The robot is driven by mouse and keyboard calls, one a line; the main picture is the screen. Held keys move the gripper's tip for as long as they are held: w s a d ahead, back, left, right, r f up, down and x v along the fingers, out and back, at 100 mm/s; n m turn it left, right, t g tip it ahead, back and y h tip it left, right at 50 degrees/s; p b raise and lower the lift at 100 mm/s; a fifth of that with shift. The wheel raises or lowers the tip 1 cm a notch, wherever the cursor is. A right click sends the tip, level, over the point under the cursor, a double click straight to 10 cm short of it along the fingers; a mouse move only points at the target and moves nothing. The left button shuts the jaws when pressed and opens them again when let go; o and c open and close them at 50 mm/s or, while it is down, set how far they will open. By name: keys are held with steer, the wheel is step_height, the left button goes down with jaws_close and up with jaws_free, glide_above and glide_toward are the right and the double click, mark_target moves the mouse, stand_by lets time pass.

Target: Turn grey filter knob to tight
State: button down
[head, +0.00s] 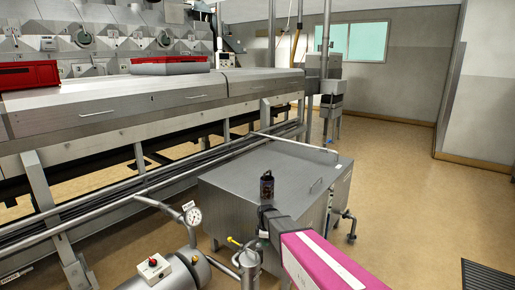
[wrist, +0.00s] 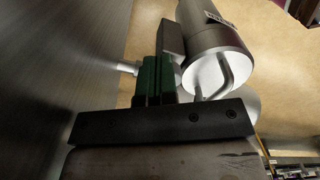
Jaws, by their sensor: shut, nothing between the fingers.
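I cannot pick out a grey filter knob for certain. In the wrist view a grey metal cylinder (wrist: 215,50) with a pale end face and a bent bar handle (wrist: 228,75) lies just to the right of my gripper (wrist: 156,75). Its green and dark fingers are together with nothing between them. I cannot tell whether they touch the cylinder. In the head view my gripper (head: 267,188) is dark and stands in front of the steel cabinet, at the end of my pink arm.
A steel cabinet (head: 228,192) stands behind my gripper. A pressure gauge (head: 194,217), a yellow-handled valve (head: 233,241) and a white box with a red knob (head: 154,266) sit to the left. A long machine (head: 150,100) fills the left.

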steer(key=shift+s+a+f, duration=0.2)
steer(key=shift+s+f, duration=0.1)
steer(key=shift+f, duration=0.4)
steer(key=shift+d, duration=0.35)
step_height(320, 180, up, 6)
steer(key=shift+d+r, duration=0.15)
steer(key=shift+r, duration=0.05)
stand_by(0.6)
steer(key=shift+s, duration=0.1)
